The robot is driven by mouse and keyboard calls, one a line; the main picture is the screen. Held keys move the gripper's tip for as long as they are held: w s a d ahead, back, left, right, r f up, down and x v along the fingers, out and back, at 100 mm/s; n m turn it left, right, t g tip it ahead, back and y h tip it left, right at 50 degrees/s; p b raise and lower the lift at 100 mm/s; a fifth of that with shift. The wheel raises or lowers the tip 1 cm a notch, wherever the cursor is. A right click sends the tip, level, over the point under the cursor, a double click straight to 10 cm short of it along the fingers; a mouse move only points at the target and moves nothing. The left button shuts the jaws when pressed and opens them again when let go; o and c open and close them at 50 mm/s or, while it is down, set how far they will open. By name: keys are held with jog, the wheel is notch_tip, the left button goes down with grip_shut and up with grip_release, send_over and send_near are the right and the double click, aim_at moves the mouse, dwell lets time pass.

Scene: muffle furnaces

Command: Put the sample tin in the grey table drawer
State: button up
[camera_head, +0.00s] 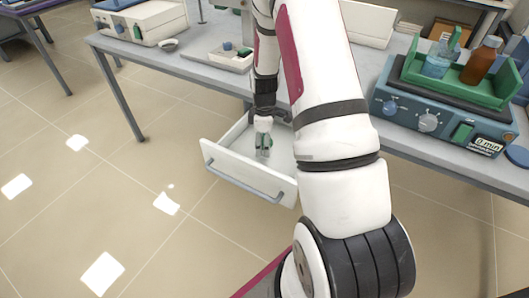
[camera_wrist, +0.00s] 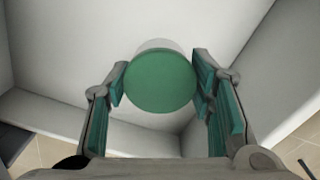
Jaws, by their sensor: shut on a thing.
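The sample tin (camera_wrist: 158,82) shows in the wrist view as a green round top with a pale side behind it. It sits between the two fingers of my gripper (camera_wrist: 160,85), which is shut on it. In the head view my gripper (camera_head: 263,148) points down inside the open drawer (camera_head: 232,170), and the tin is too small to make out there. The drawer is pale with a grey bar handle and is pulled out from under the grey table (camera_head: 205,72). In the wrist view the drawer's pale floor and walls surround the tin. I cannot tell whether the tin touches the floor.
On the table, a blue device (camera_head: 430,120) with knobs carries a green tray (camera_head: 460,85) with a clear bottle (camera_head: 438,62) and a brown bottle (camera_head: 480,62). At left are a white device (camera_head: 145,20), a small dish (camera_head: 168,45) and a shallow tray (camera_head: 222,60). Floor before the drawer is clear.

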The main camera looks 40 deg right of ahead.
jog(key=shift+f+b, duration=0.3)
jog(key=shift+f, duration=1.75)
jog(key=shift+f, duration=0.15)
jog(key=o, duration=1.2)
